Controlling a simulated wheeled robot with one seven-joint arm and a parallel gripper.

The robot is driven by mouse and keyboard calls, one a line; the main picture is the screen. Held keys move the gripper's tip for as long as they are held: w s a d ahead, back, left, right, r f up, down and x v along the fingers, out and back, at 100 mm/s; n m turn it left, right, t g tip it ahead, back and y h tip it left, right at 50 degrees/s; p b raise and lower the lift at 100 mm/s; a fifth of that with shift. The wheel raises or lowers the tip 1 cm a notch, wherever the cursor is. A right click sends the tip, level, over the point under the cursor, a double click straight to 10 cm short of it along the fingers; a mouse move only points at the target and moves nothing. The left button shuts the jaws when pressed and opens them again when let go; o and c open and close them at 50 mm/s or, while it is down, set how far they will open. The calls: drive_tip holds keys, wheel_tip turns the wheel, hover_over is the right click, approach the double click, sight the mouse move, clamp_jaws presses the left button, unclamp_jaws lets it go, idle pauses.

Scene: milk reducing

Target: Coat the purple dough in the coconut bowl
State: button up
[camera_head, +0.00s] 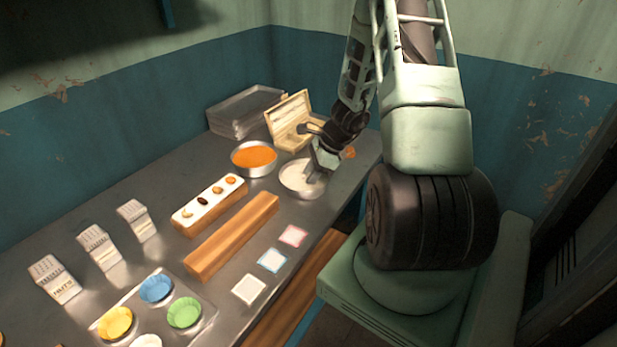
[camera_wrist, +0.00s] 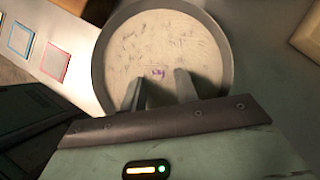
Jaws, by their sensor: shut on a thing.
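The coconut bowl (camera_head: 291,187) is a round metal bowl of pale white flakes near the far right of the counter. It fills the middle of the wrist view (camera_wrist: 226,72). My gripper (camera_head: 316,178) reaches down into the bowl, its two fingers (camera_wrist: 160,80) pointing into the flakes. A small patch of the purple dough (camera_wrist: 158,73) shows between the fingertips; the rest of it is hidden, pale or buried. My gripper is shut on it, with a gap between the fingers. The dough cannot be made out in the head view.
An orange-filled bowl (camera_head: 254,158) stands left of the coconut bowl. Behind are an open wooden box (camera_head: 290,117) and stacked metal trays (camera_head: 240,113). A white-topped board with several small balls (camera_head: 209,203), a wooden bar (camera_head: 232,238) and colored square cards (camera_head: 271,260) lie nearer.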

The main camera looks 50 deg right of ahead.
drive_tip(key=shift+r+p, duration=2.9)
drive_tip(key=shift+r, duration=0.75)
drive_tip(key=shift+r, duration=0.1)
wheel_tip(320, 180, up, 4)
drive_tip(key=p, duration=0.3)
